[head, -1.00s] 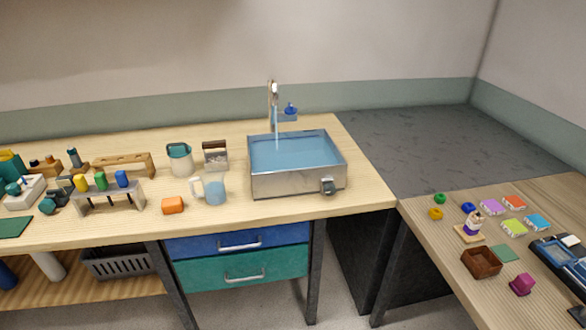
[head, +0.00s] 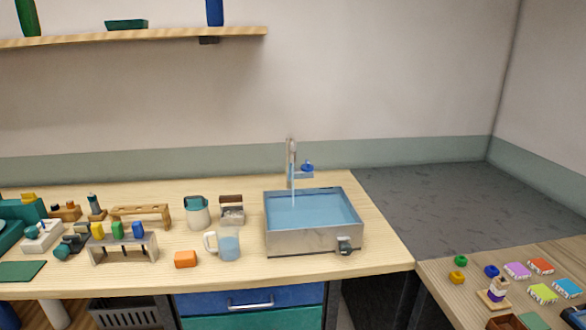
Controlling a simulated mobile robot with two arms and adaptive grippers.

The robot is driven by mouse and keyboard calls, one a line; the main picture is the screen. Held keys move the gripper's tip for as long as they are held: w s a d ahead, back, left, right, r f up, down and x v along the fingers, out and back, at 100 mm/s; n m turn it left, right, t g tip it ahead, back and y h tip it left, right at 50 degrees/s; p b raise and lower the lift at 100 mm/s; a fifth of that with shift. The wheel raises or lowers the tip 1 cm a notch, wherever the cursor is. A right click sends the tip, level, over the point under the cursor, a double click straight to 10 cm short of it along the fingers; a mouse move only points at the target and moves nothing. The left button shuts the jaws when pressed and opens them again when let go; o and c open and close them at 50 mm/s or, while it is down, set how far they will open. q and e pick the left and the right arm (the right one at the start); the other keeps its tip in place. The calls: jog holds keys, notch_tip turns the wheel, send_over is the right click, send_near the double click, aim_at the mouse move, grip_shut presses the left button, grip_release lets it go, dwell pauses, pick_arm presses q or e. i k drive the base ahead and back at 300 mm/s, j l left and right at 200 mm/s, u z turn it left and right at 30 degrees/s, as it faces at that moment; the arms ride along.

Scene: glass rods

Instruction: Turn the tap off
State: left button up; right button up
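The tap (head: 290,160) stands at the back of the bench behind the metal sink basin (head: 314,242). A thin blue stream of water (head: 294,193) runs from its spout into the basin. Blue water (head: 312,209) fills much of the basin. A blue knob (head: 307,166) sits on a small bracket just right of the tap. A dark fitting (head: 344,245) is on the basin's front face at the lower right. Neither of my grippers shows in the head view.
A glass mug of blue liquid (head: 228,244) and an orange block (head: 186,259) stand left of the basin. A teal-topped jug (head: 196,212) is behind them. A small rack (head: 123,246) holds coloured pieces. A wall shelf (head: 150,36) hangs above. Bench right of the basin is clear.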

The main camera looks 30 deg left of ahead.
aim_at(306, 167)
jog(key=i+j+u, duration=0.1)
jog(key=u, duration=0.6)
jog(key=i+l, duration=0.05)
